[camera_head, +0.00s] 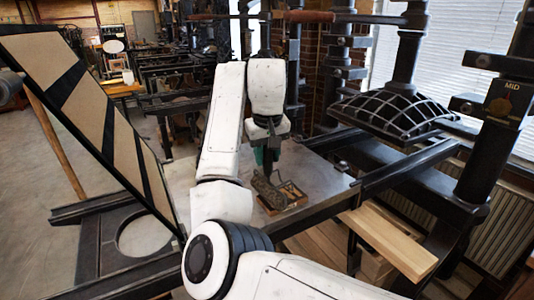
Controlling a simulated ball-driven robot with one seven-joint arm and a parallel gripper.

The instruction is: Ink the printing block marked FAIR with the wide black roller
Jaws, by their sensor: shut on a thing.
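My gripper (267,158) is at the end of my white arm, above the grey metal bed of the press (322,181). It is shut on what looks like the handle of a dark roller (266,187). The roller hangs below the fingers, at the left side of a small brown block (294,194) lying on the bed. The roller overlaps the block in this view, and I cannot tell whether they touch. No FAIR mark can be read on the block. The handle is mostly hidden by the fingers.
A tilted frame with tan panels (70,75) rises at the left. Black rails (400,170) and a heavy domed platen (395,112) stand right of the bed. A post at the right has a MID sign (508,103). Light planks (388,240) lie at lower right.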

